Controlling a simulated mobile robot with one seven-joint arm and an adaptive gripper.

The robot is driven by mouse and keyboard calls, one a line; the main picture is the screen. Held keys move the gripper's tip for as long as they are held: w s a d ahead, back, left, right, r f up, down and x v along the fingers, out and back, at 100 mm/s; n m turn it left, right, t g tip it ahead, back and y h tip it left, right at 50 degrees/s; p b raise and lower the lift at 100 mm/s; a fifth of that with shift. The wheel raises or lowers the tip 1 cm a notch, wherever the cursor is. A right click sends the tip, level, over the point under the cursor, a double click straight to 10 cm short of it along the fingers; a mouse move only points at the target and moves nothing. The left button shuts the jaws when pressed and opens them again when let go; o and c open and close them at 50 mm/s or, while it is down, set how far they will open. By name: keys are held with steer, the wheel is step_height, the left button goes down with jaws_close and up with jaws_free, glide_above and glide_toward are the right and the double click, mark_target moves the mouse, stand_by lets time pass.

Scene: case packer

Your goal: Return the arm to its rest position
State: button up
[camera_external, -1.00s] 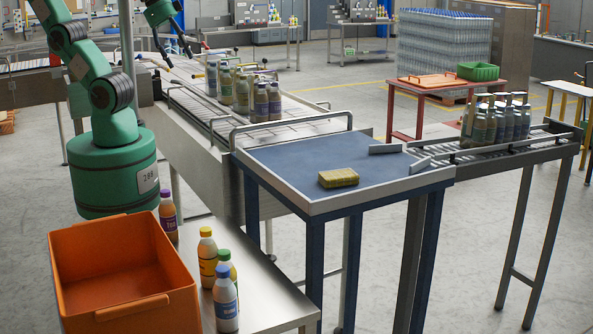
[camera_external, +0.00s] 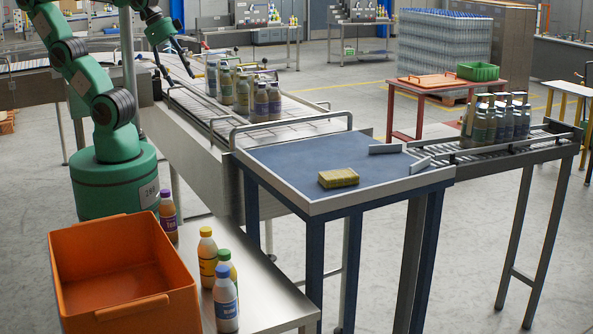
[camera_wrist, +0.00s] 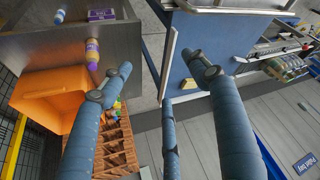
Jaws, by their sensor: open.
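My green arm (camera_external: 81,60) stands at the left in the external view, bent upward with its gripper (camera_external: 178,74) hanging near the far end of the conveyor. The gripper's dark fingers are spread, with nothing between them. In the wrist view the blue-grey fingers of my gripper (camera_wrist: 160,82) are also apart and empty. They look down from above on the orange crate, the steel bench and the blue table.
An orange crate (camera_external: 178,293) and several bottles (camera_external: 226,300) stand on the steel bench at front left. A blue-topped table (camera_external: 290,160) holds a yellow sponge-like block (camera_external: 338,178). Bottles stand on the conveyor (camera_external: 200,118) and on the right-hand conveyor (camera_external: 555,140).

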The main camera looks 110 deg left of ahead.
step_height(320, 180, down, 9)
steer(key=b, duration=0.7)
steer(key=shift+r, duration=0.15)
